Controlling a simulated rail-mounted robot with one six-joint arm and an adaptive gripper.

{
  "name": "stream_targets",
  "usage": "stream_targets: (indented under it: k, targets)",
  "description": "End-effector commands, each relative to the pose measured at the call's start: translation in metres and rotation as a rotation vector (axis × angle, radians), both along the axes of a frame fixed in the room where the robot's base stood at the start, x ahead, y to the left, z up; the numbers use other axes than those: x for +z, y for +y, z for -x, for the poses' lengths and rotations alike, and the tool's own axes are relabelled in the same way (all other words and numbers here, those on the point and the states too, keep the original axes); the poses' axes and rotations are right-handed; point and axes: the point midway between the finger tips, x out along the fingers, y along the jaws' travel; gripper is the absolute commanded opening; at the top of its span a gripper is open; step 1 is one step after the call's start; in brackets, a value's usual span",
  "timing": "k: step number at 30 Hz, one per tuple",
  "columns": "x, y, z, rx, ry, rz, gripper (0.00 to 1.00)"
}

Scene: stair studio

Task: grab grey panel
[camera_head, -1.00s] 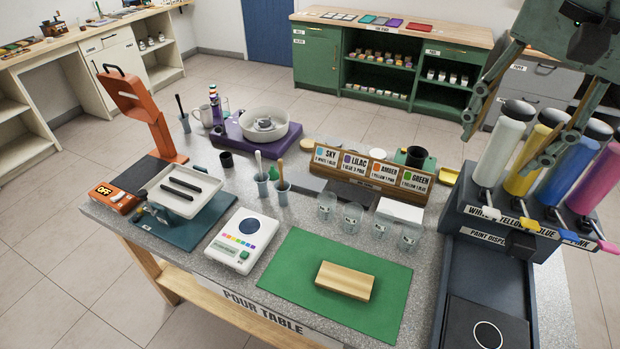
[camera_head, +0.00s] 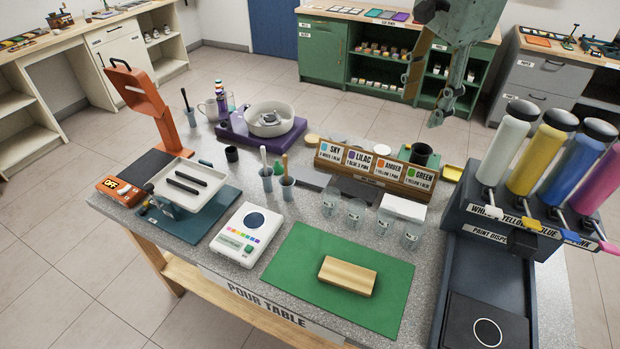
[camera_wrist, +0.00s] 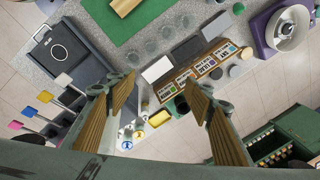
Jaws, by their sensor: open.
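Several flat coloured panels (camera_head: 387,14) lie on the far green cabinet's top, too small to tell if one is grey. My gripper (camera_head: 425,98) is open and empty, raised in the air at upper right, beyond the label rack in the picture. In the wrist view its two fingers (camera_wrist: 162,82) stand wide apart with nothing between them.
The pour table (camera_head: 217,205) holds a wooden block (camera_head: 347,276) on a green mat (camera_head: 290,268), a scale (camera_head: 247,234), clear cups (camera_head: 354,214) and a label rack (camera_head: 372,172). Paint dispensers (camera_head: 540,158) stand tall at right. Floor is clear between table and green cabinet (camera_head: 325,55).

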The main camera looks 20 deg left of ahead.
Motion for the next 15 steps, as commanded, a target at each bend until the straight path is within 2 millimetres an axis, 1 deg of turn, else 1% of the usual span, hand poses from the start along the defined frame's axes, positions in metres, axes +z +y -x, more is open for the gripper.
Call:
stream_targets:
  k: [1, 3, 8, 15]
  targets:
    - [-0.006, 0.008, -0.008, -0.017, 0.008, -0.002, 0.48]
    - [-0.013, 0.019, -0.019, -0.046, 0.015, -0.005, 0.48]
    - [-0.03, 0.043, -0.041, -0.111, 0.032, -0.013, 0.48]
    - [-0.059, 0.081, -0.072, -0.21, 0.056, -0.022, 0.48]
